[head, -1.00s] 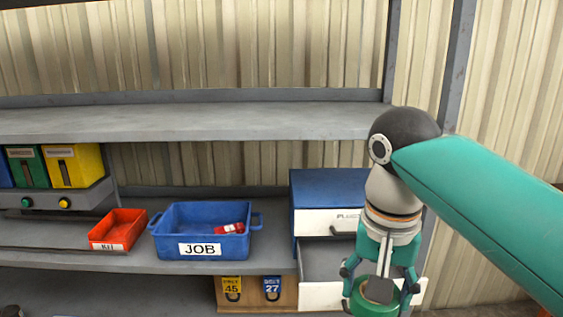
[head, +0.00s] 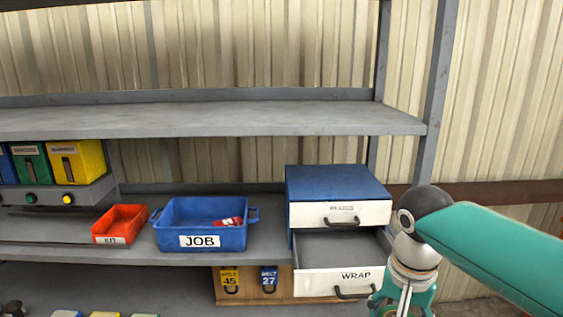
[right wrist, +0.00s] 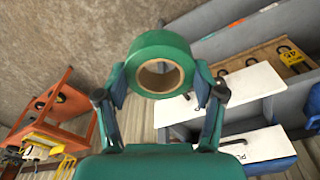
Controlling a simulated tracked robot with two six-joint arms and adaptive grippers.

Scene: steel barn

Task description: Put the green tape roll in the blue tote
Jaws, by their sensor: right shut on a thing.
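The green tape roll (right wrist: 160,52) is held between the fingers of my right gripper (right wrist: 162,88) in the right wrist view. In the head view my right gripper (head: 402,300) is at the lower right, in front of the open drawer, with its fingertips and the roll below the picture edge. The blue tote (head: 201,241), labelled JOB, stands on the middle shelf left of the drawer cabinet. A red item (head: 228,221) lies in it. My left gripper is out of view.
The lower drawer (head: 338,281), labelled WRAP, is pulled open; the upper drawer (head: 342,215) is shut. A red KIT bin (head: 119,224) stands just left of the tote. The upper shelf (head: 210,120) runs above the tote. Padlock-like tags (head: 269,279) hang below the shelf.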

